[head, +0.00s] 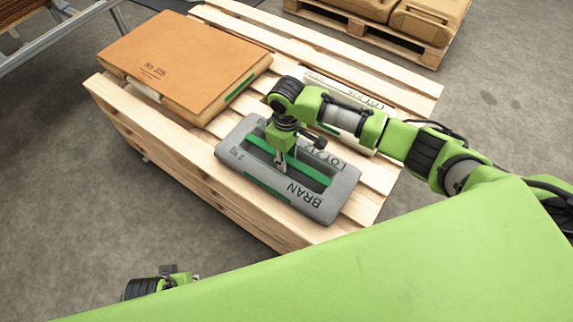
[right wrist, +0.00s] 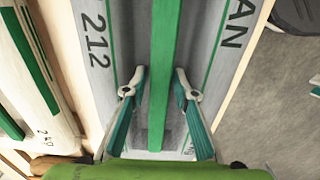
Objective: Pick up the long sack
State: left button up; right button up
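The long grey sack (head: 335,200), marked BRAN and LOT 212, lies flat on the near edge of a wooden pallet. A raised green strip (head: 310,172) runs along its middle; it also shows in the right wrist view (right wrist: 164,40). My right gripper (head: 281,165) points down over the sack. In the right wrist view its two fingers (right wrist: 161,75) stand apart, one on each side of the green strip, with nothing clamped. Contact with the strip cannot be told. My left gripper (head: 180,276) is at the lower left, partly hidden by my green body, away from the pallet.
The pallet (head: 190,166) also holds a brown sack (head: 180,60) at its left end and a pale sack (head: 318,84) behind my right arm. The pale sack shows at the left in the right wrist view (right wrist: 30,95). Another pallet with tan sacks (head: 425,20) stands behind.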

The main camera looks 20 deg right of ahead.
grip_shut()
jog(key=shift+w+r, duration=0.1)
jog(key=shift+w, duration=0.1)
jog(key=shift+r, duration=0.1)
